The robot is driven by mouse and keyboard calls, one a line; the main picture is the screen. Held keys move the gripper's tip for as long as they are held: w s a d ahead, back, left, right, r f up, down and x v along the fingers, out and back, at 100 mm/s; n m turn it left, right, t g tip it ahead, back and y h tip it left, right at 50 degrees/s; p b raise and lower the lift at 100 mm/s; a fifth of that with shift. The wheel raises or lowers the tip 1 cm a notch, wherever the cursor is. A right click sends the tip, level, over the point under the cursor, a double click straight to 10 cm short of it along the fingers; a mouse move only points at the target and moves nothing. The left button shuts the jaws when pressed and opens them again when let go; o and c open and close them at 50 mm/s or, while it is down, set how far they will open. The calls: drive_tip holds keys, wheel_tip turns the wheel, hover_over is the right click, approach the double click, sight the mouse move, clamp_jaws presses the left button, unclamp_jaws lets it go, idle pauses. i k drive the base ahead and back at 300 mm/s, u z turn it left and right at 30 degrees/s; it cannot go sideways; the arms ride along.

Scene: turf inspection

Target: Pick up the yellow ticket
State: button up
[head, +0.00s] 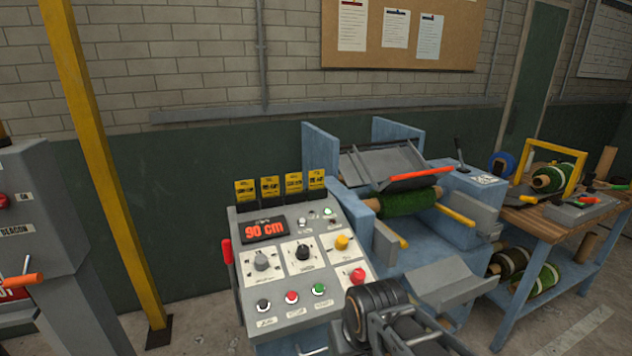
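Several yellow tickets with black print stand in a row of dark holders along the top edge of the grey control panel (283,248). They are the leftmost ticket (246,189), the second (270,187), the third (293,183) and the rightmost ticket (316,179). Their print is too small to read, and their lower parts are hidden in the holders. Part of my arm shows at the bottom, in front of the panel's right side. My gripper's fingertips do not show, and no part of my arm touches the tickets.
The panel has a red "90 cm" display (264,230), knobs, buttons and a red lever (227,251) at its left. A blue machine with a green turf roll (408,201) stands right of it. A yellow post (100,160) and grey cabinet (40,215) stand left. A workbench (560,228) is far right.

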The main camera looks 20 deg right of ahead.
sight(270, 184)
drive_tip(key=k, duration=0.45)
drive_tip(key=u, duration=0.8)
drive_tip(key=i, duration=1.2)
drive_tip(key=z, duration=0.6)
